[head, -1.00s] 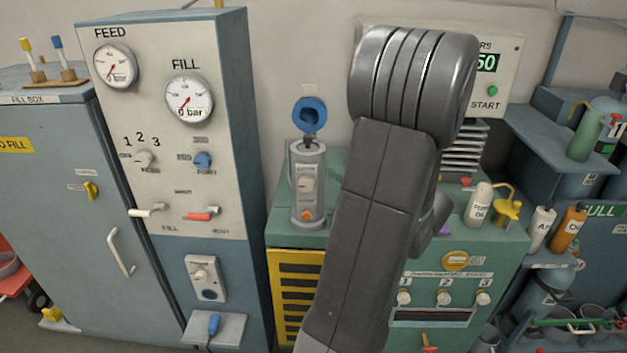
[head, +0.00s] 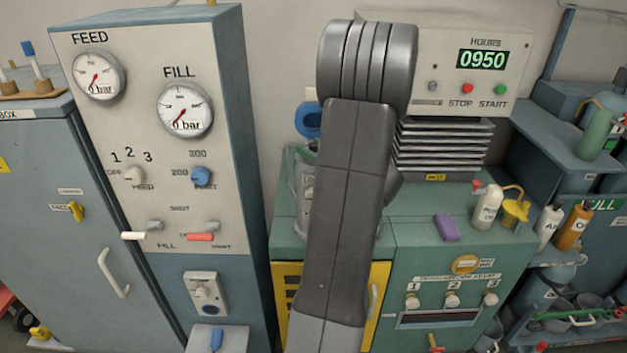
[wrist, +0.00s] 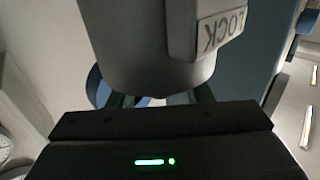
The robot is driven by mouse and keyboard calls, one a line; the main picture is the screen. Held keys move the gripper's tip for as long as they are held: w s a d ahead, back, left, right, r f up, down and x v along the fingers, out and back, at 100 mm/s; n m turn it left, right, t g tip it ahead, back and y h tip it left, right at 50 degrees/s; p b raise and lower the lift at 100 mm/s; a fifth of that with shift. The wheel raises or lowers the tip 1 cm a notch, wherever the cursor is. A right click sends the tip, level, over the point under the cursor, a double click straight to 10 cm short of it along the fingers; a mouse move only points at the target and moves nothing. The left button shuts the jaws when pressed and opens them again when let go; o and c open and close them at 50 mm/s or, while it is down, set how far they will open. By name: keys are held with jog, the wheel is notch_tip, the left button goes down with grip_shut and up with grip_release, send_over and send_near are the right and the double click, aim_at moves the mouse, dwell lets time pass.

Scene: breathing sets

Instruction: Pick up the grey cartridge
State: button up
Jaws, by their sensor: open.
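A grey cylinder with a block marked LOCK (wrist: 165,55) fills the top middle of the wrist view, its text upside down. It looks like the upright grey housing (head: 306,190) on the green cabinet in the head view, now mostly behind my arm. I cannot tell the grey cartridge apart from this housing. My gripper (wrist: 162,99) is open; its fingers show partly on either side, under the cylinder's near end. Whether they touch anything is hidden. In the head view my arm hides the gripper. A blue round cap (head: 309,119) is above the housing.
The green cabinet top (head: 410,222) holds a purple block (head: 447,227) and a white bottle (head: 487,208). A panel reading 0950 (head: 470,75) stands behind. A tall gauge cabinet (head: 150,130) rises close at left.

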grip_shut()
jog(key=shift+r, duration=0.1)
dwell(0.4)
